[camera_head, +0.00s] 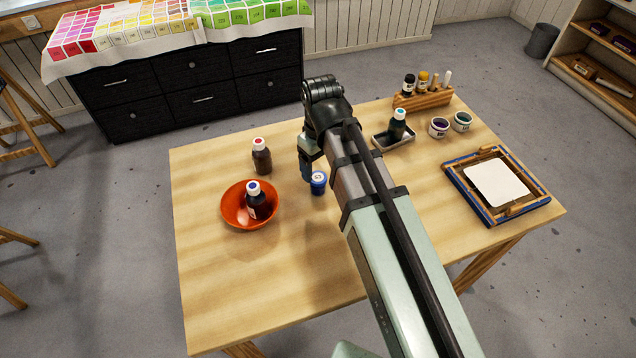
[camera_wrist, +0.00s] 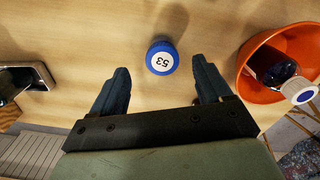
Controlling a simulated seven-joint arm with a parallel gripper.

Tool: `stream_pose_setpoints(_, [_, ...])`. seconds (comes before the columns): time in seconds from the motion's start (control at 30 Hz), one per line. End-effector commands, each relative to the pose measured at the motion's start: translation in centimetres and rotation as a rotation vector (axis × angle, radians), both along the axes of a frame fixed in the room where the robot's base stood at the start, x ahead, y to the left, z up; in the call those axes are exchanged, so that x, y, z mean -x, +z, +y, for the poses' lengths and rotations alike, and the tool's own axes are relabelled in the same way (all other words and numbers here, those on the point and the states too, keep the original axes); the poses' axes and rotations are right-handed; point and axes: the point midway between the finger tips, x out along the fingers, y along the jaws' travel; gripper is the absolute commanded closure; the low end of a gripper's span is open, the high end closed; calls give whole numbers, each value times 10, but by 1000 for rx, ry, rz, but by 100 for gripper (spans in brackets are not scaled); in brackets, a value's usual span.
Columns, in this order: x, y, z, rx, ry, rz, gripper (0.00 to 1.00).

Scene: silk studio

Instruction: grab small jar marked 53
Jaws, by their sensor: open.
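The small jar marked 53 (camera_wrist: 162,58) is blue with a white round label on its lid. It stands on the wooden table, and its number reads upside down in the wrist view. In the head view the jar (camera_head: 318,183) stands right of the orange bowl, close to my arm's end. My gripper (camera_wrist: 160,82) is open and empty. In the wrist view its two dark fingers spread to either side below the jar, which lies beyond the fingertips, roughly centred between them. In the head view the fingers are partly hidden by the wrist.
An orange bowl (camera_head: 233,211) holding a dark bottle (camera_head: 256,203) stands left of the jar. Another dark bottle (camera_head: 262,158) stands behind the bowl. A small tray (camera_head: 381,139) with a bottle, two jars, a wooden rack (camera_head: 425,99) and a frame (camera_head: 462,178) are to the right. The table front is clear.

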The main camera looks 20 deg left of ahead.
Motion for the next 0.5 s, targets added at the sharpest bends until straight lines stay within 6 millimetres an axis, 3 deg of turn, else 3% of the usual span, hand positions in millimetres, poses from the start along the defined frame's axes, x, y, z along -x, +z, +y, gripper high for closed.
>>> stream_pose_setpoints(0.5, [0, -25, 3, 0, 0, 0, 22])
